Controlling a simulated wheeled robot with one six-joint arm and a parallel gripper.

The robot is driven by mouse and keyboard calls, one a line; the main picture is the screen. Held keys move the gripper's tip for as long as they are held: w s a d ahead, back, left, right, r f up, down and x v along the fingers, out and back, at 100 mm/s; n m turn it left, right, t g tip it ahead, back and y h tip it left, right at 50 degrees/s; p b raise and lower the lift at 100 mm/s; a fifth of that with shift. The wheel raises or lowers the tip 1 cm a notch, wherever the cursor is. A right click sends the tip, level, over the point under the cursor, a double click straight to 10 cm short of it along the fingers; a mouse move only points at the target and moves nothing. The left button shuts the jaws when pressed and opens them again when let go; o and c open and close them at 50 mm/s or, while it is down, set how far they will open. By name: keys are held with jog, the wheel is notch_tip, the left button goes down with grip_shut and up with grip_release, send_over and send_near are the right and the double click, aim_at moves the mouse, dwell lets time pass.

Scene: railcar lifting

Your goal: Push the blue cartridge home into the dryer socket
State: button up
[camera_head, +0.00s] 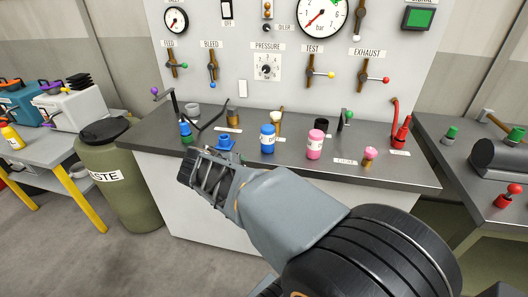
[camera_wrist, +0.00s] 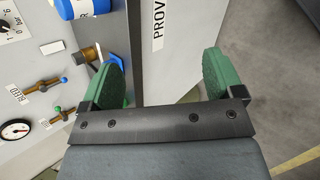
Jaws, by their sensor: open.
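A blue cartridge (camera_head: 268,138) with a white label stands upright on the grey bench top (camera_head: 178,128), left of a pink one. A blue body with a white lettered band (camera_wrist: 82,8), cut off at the top of the wrist view, looks like the same cartridge. My gripper (camera_head: 203,172) is in front of the bench's left part, left of the cartridge and apart from it. In the wrist view, its green-padded fingers (camera_wrist: 162,75) are wide apart with nothing between them. I cannot tell which fitting is the dryer socket.
A pink canister (camera_head: 315,144), a black cylinder (camera_head: 321,124) and a low blue part (camera_head: 225,144) stand on the bench. A red-handled fitting (camera_head: 402,132) is at its right. The gauge panel (camera_head: 225,62) rises behind. A waste bin (camera_head: 125,185) stands left.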

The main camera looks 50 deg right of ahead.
jog(key=w+d+f+n+h+b, duration=0.2)
jog(key=w+d+n+h+b, duration=0.15)
jog(key=d+n, duration=0.2)
jog(key=n+t+h+b, duration=0.2)
jog(key=n+h+b, duration=0.3)
jog(key=n, duration=0.2)
send_near(265, 132)
jog(key=shift+n+t, duration=0.35)
jog(key=shift+t, duration=0.05)
jog(key=x, duration=0.7)
jog(key=shift+s+d+f, duration=0.15)
jog(key=shift+s+d, duration=0.05)
jog(key=shift+d, duration=0.05)
jog(key=shift+x, duration=2.6)
jog(key=shift+w, duration=0.1)
jog(key=shift+c, duration=0.5)
jog(key=c, duration=1.1)
